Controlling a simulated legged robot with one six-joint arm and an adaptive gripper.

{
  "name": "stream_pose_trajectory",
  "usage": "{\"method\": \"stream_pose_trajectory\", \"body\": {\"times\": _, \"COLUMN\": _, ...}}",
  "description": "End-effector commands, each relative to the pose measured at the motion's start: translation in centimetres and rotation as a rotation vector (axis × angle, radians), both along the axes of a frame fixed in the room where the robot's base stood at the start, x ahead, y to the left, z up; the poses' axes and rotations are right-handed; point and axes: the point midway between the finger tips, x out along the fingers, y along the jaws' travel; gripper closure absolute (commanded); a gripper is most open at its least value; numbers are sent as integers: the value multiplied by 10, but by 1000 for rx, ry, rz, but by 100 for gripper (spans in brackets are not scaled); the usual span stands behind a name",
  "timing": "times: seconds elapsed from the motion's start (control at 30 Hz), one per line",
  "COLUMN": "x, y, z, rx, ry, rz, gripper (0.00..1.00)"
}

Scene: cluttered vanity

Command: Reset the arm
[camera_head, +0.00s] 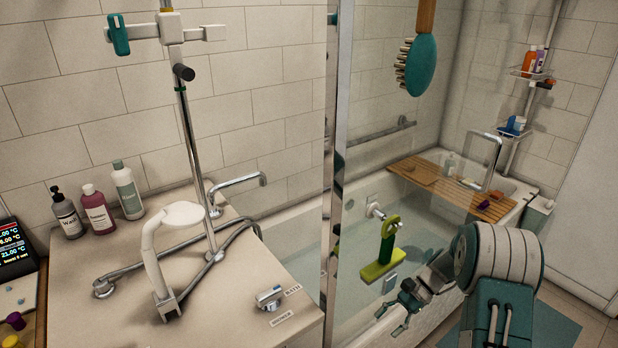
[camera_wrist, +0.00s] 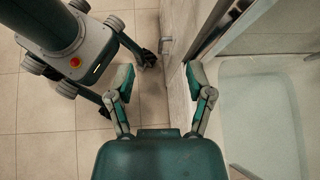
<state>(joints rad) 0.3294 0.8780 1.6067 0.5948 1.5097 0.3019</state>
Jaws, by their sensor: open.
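My arm reaches in from the lower right of the head view, in front of the bathtub. My gripper (camera_head: 390,321) points down and to the left, beside the tub's outer side. The wrist view shows both fingers of my gripper (camera_wrist: 159,76) spread apart with nothing between them. Below the fingers in that view are the tiled floor (camera_wrist: 35,125) and the tub's side wall. Part of my own body shows at upper left.
A glass screen frame (camera_head: 338,160) stands at the near end of the bathtub (camera_head: 290,262). Bottles (camera_head: 130,190) and a white shower head (camera_head: 178,214) are on the counter (camera_head: 225,310).

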Motion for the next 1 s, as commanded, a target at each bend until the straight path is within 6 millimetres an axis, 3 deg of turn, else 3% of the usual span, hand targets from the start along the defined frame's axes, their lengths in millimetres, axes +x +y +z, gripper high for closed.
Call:
{"method": "stream_pose_trajectory", "body": {"times": 0.2, "x": -12, "y": 13, "z": 64, "rx": -120, "ry": -170, "rz": 103, "gripper": 33}}
{"method": "stream_pose_trajectory", "body": {"times": 0.5, "x": -46, "y": 26, "z": 140, "rx": -281, "ry": -416, "rz": 254, "gripper": 33}}
{"method": "stream_pose_trajectory", "body": {"times": 0.7, "x": -77, "y": 31, "z": 181, "rx": -383, "ry": -584, "rz": 353, "gripper": 33}}
{"method": "stream_pose_trajectory", "body": {"times": 1.0, "x": -129, "y": 40, "z": 227, "rx": -537, "ry": -843, "rz": 500, "gripper": 33}}
